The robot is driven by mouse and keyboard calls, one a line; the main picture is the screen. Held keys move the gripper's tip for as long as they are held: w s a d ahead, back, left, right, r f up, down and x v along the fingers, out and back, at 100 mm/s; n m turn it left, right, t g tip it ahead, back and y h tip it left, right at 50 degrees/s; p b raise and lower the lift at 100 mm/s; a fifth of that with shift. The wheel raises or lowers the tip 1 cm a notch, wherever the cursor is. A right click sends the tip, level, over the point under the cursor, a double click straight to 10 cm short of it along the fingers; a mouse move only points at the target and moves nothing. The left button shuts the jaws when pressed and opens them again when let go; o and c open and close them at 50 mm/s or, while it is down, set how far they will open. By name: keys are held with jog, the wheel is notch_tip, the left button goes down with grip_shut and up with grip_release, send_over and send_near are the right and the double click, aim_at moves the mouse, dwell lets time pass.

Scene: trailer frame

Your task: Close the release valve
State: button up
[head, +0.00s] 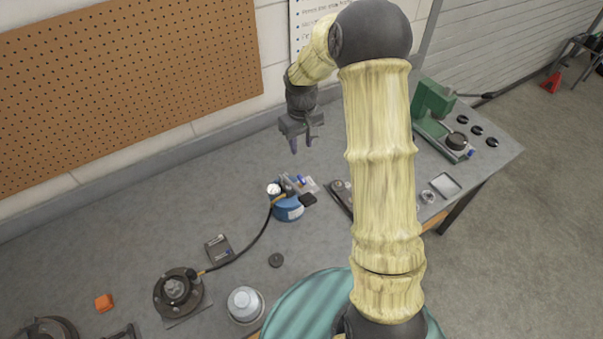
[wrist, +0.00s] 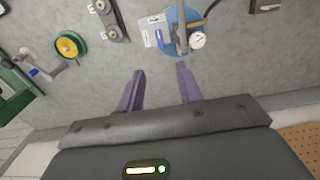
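A blue hand pump (head: 289,208) with a round white gauge (head: 273,189) stands on the grey bench. In the wrist view, the blue pump (wrist: 178,40) is at the top centre, with its gauge (wrist: 197,40) at its right side. A release valve cannot be made out clearly at this size. My gripper (head: 302,145) hangs above and behind the pump, apart from it. In the wrist view, the two purple fingers of my gripper (wrist: 158,82) are spread, with only bare bench between them.
A black hose (head: 247,252) runs from the pump to a dark round cylinder (head: 178,292). A green press (head: 434,110) stands at right. The pegboard wall (head: 120,80) rises behind the bench.

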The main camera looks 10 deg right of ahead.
aim_at(301, 178)
notch_tip(301, 178, down, 15)
jog(key=p, duration=0.5)
jog(key=shift+r, duration=0.1)
grip_shut()
